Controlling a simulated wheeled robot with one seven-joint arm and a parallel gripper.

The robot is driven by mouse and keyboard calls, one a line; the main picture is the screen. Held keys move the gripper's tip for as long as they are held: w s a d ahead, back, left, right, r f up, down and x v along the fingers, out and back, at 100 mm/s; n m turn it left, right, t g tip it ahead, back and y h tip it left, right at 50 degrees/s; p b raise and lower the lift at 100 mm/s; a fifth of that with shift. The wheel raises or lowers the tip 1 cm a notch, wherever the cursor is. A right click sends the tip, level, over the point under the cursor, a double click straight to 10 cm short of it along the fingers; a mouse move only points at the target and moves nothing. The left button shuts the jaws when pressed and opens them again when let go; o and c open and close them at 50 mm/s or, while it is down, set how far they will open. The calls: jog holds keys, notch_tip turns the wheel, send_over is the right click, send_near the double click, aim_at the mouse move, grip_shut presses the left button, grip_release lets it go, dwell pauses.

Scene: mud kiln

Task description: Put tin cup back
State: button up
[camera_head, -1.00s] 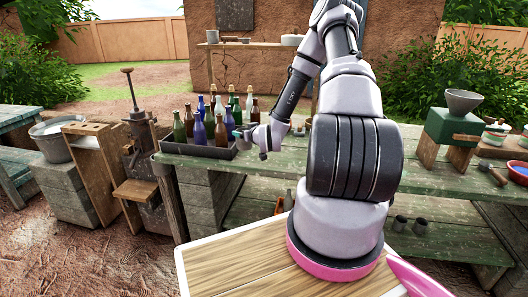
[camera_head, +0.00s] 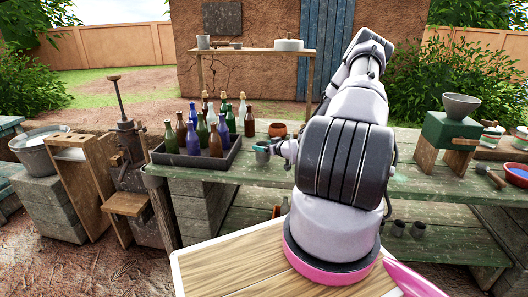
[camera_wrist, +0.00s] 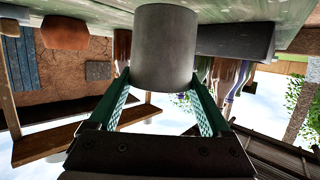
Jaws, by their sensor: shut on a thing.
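A grey tin cup (camera_wrist: 165,45) fills the upper middle of the wrist view, which is upside down. My gripper (camera_wrist: 162,82) is shut on it, with one green finger on each side. In the head view the cup (camera_head: 261,154) is small, just right of the bottle tray, at the worktable's top. My gripper (camera_head: 273,147) reaches it from the right. The cup looks upright and very near the tabletop; I cannot tell whether it touches.
A dark tray (camera_head: 196,158) of several bottles stands to the left. A brown pot (camera_head: 278,130) is behind the cup. A back shelf (camera_head: 255,50) holds a grey cup (camera_head: 203,42) and a pale round vessel. A funnel grinder (camera_head: 450,128) stands right.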

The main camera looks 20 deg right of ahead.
jog(key=shift+f, duration=1.05)
jog(key=shift+f, duration=0.2)
jog(key=o, duration=1.2)
jog(key=shift+r, duration=0.1)
